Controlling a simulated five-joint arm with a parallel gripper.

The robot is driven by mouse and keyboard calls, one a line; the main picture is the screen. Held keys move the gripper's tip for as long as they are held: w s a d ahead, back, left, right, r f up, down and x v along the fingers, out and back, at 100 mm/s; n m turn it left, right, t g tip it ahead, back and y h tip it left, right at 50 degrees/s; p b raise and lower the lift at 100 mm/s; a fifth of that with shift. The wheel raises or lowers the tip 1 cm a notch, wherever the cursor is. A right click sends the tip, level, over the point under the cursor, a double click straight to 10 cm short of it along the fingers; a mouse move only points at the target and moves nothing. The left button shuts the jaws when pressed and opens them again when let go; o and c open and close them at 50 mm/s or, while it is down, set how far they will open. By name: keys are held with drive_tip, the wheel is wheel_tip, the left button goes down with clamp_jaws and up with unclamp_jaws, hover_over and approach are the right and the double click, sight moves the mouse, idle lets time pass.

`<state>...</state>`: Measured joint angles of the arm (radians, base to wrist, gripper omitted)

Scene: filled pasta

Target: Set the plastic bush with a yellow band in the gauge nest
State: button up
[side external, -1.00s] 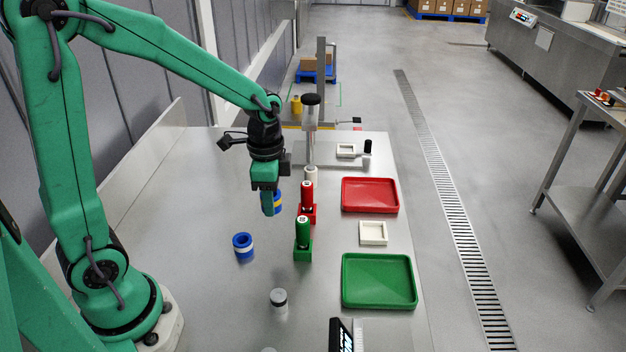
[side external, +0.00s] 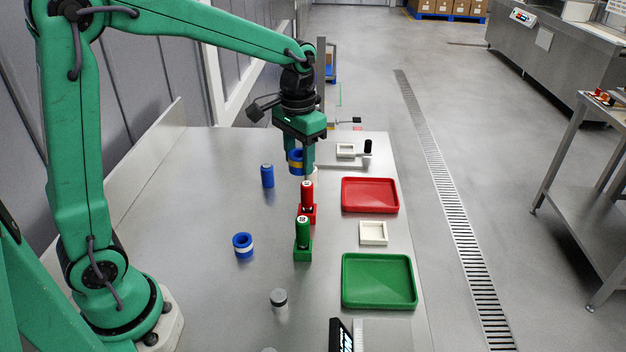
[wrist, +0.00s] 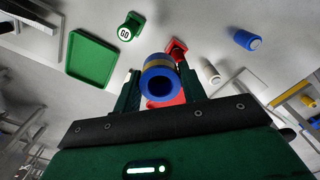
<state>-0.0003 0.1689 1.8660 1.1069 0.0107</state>
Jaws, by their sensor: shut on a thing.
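My gripper (side external: 302,164) is shut on a blue plastic bush with a yellow band (side external: 295,158), held above the table behind the red plug gauge. In the wrist view the bush (wrist: 158,84) sits between my fingers, its open bore facing the camera and its yellow band partly visible. A small white square frame (side external: 346,150) is on the far part of the table by a black upright piece. A cream square dish (side external: 373,233) lies between the red and green trays. I cannot tell for certain which of these is the gauge nest.
The red plug gauge (side external: 307,199) and green plug gauge (side external: 303,238) stand in blocks below and in front of my gripper. A blue bush with a white band (side external: 243,246) and a blue cylinder (side external: 267,175) stand left. The red tray (side external: 371,210) and green tray (side external: 379,305) are right.

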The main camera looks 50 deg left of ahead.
idle(0.3)
drive_tip(key=shift+s+a+f+m, duration=0.15)
drive_tip(key=shift+s+f+m, duration=0.45)
drive_tip(key=shift+f+m, duration=0.15)
drive_tip(key=s+a+f+m, duration=0.1)
drive_tip(key=s+f+m, duration=0.5)
drive_tip(key=m, duration=0.1)
drive_tip(key=shift+a+f, duration=0.1)
drive_tip(key=shift+f, duration=0.05)
hover_over(255, 215)
wheel_tip(255, 215, down, 7)
drive_tip(key=shift+s+r, duration=0.1)
drive_tip(key=shift+f, duration=1.85)
drive_tip(key=shift+f, duration=0.15)
